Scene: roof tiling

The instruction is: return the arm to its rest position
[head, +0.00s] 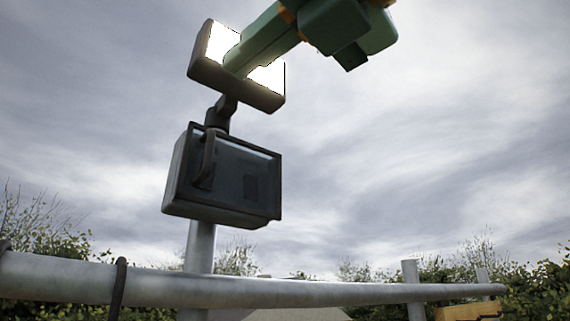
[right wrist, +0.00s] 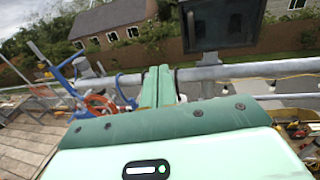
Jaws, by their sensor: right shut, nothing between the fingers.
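My right gripper (head: 234,68) is green and comes in from the top right of the head view. Its long fingers are together and empty, and they point down and left across the face of a lit floodlight (head: 220,42). I cannot tell whether the fingers touch the lamp. In the right wrist view my right gripper (right wrist: 160,70) shows its two fingers side by side, shut, with nothing between them. My left gripper is in neither view.
A dark unlit lamp (head: 225,178) hangs below the lit one on a grey post (head: 199,248). A metal rail (head: 220,292) crosses the bottom. The right wrist view shows a blue stand (right wrist: 65,80), a tiled slope (right wrist: 25,140) and a brick house (right wrist: 110,20).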

